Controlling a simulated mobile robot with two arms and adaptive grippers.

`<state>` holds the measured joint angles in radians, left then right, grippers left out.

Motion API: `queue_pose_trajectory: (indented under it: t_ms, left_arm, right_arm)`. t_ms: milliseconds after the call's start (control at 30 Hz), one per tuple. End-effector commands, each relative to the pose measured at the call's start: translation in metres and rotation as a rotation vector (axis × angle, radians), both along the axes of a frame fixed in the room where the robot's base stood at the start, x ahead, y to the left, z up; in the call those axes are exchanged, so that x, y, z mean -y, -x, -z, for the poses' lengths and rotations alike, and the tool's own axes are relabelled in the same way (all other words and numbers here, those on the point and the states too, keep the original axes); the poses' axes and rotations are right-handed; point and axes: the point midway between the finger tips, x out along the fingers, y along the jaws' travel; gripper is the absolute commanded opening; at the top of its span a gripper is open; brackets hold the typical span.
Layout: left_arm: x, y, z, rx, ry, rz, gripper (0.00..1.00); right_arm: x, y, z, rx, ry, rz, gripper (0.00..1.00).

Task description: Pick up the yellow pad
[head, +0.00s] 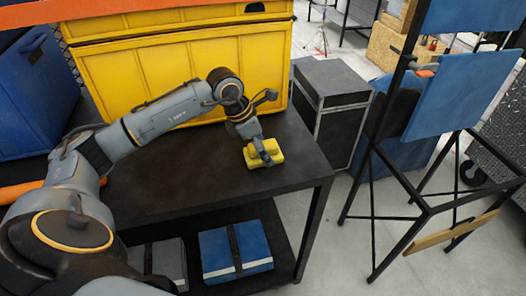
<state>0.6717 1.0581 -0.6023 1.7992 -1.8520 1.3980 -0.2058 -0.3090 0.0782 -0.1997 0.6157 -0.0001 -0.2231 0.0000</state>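The yellow pad (252,161) lies near the right end of the dark table's top (190,185). My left gripper (262,150) reaches down over the pad from above, with its fingers at the pad's middle. The fingers cover part of the pad, and I cannot tell whether they are closed on it. The pad appears to rest on the table. My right gripper is not in view.
A large yellow crate (180,75) stands along the back of the table, with a blue bin (35,95) at left. The lower shelf holds a blue case (228,250). A dark box (330,85) and a metal frame (385,240) stand at right.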

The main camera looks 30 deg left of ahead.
Motion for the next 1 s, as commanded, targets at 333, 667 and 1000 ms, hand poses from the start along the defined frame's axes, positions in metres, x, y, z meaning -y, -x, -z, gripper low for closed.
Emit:
queue_pose_trajectory:
  t_ms: [333, 667, 1000]
  left_arm:
    - [0.000, 0.000, 0.000, 0.000, 0.000, 0.000, 0.33]
    - [0.000, -0.001, -0.010, 0.004, 0.000, 0.001, 0.33]
    - [-0.016, 0.040, -0.079, 0.009, -0.004, -0.003, 0.33]
  right_arm:
    - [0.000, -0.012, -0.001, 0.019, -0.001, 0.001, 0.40]
    - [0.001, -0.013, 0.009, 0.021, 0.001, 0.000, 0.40]
    - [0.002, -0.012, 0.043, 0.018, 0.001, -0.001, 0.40]
